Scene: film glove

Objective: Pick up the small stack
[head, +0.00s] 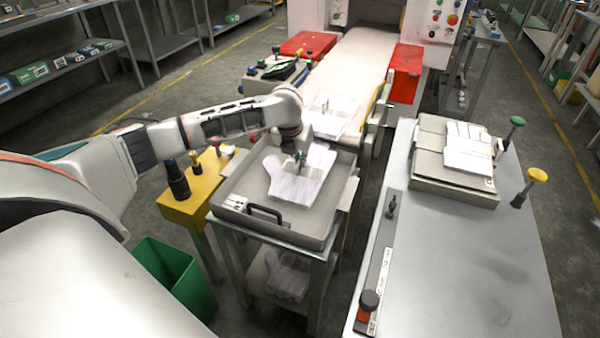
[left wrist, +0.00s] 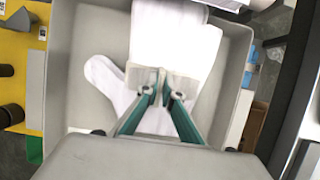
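The small stack of white gloves (head: 292,187) lies in a shallow grey tray (head: 235,201) on a metal stand. It also shows in the left wrist view (left wrist: 108,82), with a thumb spreading to the left. My left gripper (head: 300,158) points down onto the middle of the stack. In the left wrist view its fingertips (left wrist: 162,84) are close together at the glove fabric and look shut on it. The part under the fingers is hidden. The stack seems to be still down in the tray. My right gripper does not show.
A yellow stand (head: 190,208) with dark knobs is left of the tray, above a green bin (head: 172,275). A conveyor (head: 350,62) with more gloves lies behind. A metal table (head: 460,265) at the right bears another glove pile (head: 467,150); its front is mostly clear.

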